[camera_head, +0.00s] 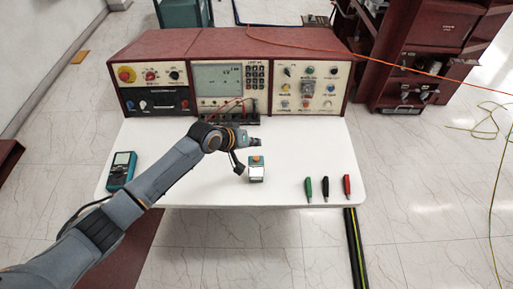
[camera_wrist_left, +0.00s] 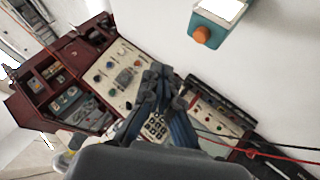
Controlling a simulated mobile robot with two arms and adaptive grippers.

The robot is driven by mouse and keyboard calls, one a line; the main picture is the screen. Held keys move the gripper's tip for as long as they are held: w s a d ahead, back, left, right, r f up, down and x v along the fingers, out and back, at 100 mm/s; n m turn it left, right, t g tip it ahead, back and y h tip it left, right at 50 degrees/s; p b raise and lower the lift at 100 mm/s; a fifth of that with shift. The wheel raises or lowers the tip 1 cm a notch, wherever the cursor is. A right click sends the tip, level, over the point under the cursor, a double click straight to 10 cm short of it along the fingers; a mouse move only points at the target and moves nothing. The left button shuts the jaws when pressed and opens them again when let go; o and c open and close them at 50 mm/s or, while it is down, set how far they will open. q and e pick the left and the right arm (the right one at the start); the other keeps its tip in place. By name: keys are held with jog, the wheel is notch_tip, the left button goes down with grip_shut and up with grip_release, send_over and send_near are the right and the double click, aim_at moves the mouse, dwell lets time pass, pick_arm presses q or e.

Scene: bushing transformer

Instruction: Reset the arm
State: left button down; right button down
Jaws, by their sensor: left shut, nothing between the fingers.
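My left arm comes in from the lower left of the head view and reaches over the white table (camera_head: 215,185). My left gripper (camera_head: 264,146) is above the table's middle, just behind and above a small teal box with an orange knob (camera_head: 256,174). It is shut and empty. The left wrist view shows its dark fingers (camera_wrist_left: 158,75) together at the centre. The teal box also shows in the left wrist view (camera_wrist_left: 216,20), at the top, apart from the fingers. My right gripper is not in view.
A dark red control console (camera_head: 235,45) stands along the table's back, with red leads at its centre panel. A teal handheld meter (camera_head: 121,170) lies at left. Green (camera_head: 308,189), black (camera_head: 326,188) and red (camera_head: 347,187) clips lie at right. A dark red cabinet (camera_head: 425,50) stands behind.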

pick_arm(q)
jog(key=s+a+f+m+g, duration=0.1)
jog(key=s+a+f+m, duration=0.1)
jog(key=s, duration=1.4)
jog(key=s+a+r+g+y, duration=0.2)
jog(key=s+a+y, duration=0.5)
jog(key=s+a, duration=1.15)
notch_tip(320, 180, down, 28)
jog(key=b, duration=0.4)
jog(key=s+a+f+g+b, duration=0.2)
jog(key=s+f+b, duration=0.2)
jog(key=s+f, duration=1.4)
notch_tip(320, 180, down, 4)
jog(key=shift+s+a+f, duration=0.15)
